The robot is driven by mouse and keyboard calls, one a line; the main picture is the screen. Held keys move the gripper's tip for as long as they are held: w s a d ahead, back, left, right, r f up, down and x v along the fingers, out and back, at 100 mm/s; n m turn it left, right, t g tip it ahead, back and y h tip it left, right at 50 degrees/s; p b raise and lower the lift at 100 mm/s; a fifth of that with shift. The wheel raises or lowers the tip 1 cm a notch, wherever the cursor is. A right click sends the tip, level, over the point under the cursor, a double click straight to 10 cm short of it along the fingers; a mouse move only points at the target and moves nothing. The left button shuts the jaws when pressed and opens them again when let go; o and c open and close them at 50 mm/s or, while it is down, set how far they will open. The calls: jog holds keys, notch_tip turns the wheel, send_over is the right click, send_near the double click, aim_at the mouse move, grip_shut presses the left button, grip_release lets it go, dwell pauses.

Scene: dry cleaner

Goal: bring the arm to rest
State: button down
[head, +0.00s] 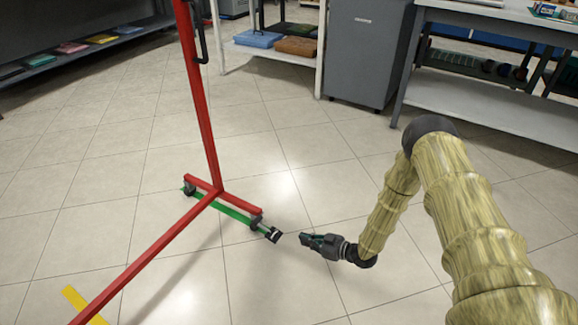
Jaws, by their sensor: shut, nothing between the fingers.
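My arm reaches in from the lower right of the head view, wrapped in a straw-coloured ribbed cover. It bends at a dark elbow and comes down toward the floor. My gripper (306,239) is at its end, dark and pointing left, with its fingers shut and nothing between them. It appears just right of a small black-and-white thing (273,235) at the end of a green strip (232,211) by the rack's foot. A gap shows between the gripper and that thing.
A red wheeled rack (203,120) stands left of my gripper, its base bar running to the lower left. A grey bin (364,50) and a table with a lower shelf (490,108) stand behind my arm. A yellow strip (82,304) lies lower left. Tiled floor around is open.

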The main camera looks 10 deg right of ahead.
jog(key=s+f+m+g+h, duration=0.3)
jog(key=s+m+h, duration=0.4)
jog(key=s, duration=1.2)
jog(key=s+d+r+m+g+h+p, duration=0.1)
jog(key=s+d+r+m+g+h, duration=0.2)
jog(key=s, duration=0.9)
jog(key=s+d+r+m+g+h+p, duration=0.1)
jog(key=s+d+r+g+h, duration=0.25)
jog(key=s, duration=0.85)
notch_tip(320, 180, up, 38)
jog(key=y+p, duration=0.2)
jog(key=p, duration=3.5)
jog(key=shift+w+d+r+p, duration=0.15)
jog(key=shift+w+d+p, duration=0.15)
jog(key=shift+w, duration=0.1)
jog(key=shift+t, duration=0.25)
